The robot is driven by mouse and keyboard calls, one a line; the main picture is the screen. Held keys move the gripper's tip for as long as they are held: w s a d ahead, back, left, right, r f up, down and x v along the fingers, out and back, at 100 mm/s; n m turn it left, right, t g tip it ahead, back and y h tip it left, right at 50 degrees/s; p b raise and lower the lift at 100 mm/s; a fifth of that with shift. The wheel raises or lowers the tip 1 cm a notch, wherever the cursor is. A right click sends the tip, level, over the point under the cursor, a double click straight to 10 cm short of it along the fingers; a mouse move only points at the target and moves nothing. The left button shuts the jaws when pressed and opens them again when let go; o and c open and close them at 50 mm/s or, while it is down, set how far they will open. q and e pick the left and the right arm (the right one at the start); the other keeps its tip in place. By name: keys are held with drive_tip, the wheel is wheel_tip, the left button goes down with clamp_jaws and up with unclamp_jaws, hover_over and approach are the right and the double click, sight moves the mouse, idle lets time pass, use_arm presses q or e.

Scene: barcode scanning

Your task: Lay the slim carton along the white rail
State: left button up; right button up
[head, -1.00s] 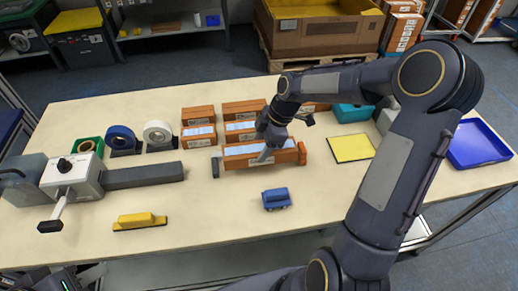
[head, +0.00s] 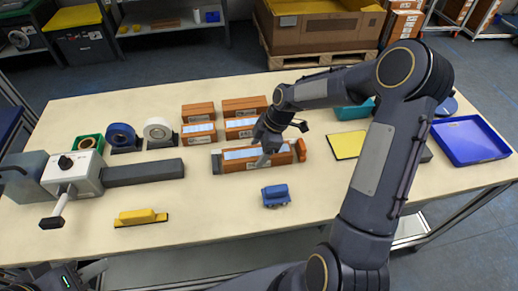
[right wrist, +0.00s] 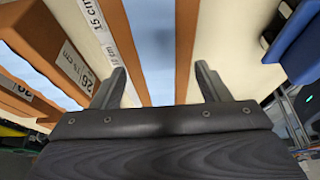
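A long orange-brown carton (head: 237,166) with a pale top lies at the front of the carton group, between a dark grey end piece (head: 216,162) and an orange end piece (head: 300,150). My right gripper (head: 264,160) is low over it. In the right wrist view, the fingers (right wrist: 160,84) are apart, with an orange-edged pale strip (right wrist: 150,45) running between them; contact is not clear. Several shorter cartons (head: 198,130) stand behind. I cannot single out the slim carton or a white rail for certain. My left gripper (head: 88,274) is at the bottom left, its opening unclear.
A blue block (head: 275,195) lies in front of the cartons. A yellow block (head: 140,217) and a grey lever device (head: 80,172) are to the left. A yellow pad (head: 346,145) and blue tray (head: 472,140) are to the right. The front centre-left is bare.

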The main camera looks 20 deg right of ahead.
drive_tip(key=shift+o, duration=0.7)
drive_tip(key=shift+r+p, duration=0.3)
drive_tip(key=shift+p, duration=0.05)
drive_tip(key=w+b+v, duration=0.1)
drive_tip(key=b+v, duration=0.1)
drive_tip(key=v, duration=0.8)
drive_tip(key=s+a+r+m+t+h, duration=0.1)
drive_tip(key=s+r+m, duration=0.3)
drive_tip(key=s+r, duration=0.25)
drive_tip(key=s+a+m+t, duration=0.1)
drive_tip(key=s+a+m, duration=0.1)
drive_tip(key=s+m, duration=0.4)
drive_tip(key=s+a+f+m+t, duration=0.1)
drive_tip(key=s+a+m+t, duration=0.1)
drive_tip(key=s+m, duration=0.4)
drive_tip(key=s+a, duration=0.1)
drive_tip(key=s, duration=0.4)
drive_tip(key=shift+s+f+m, duration=0.3)
drive_tip(key=shift+s+m, duration=0.1)
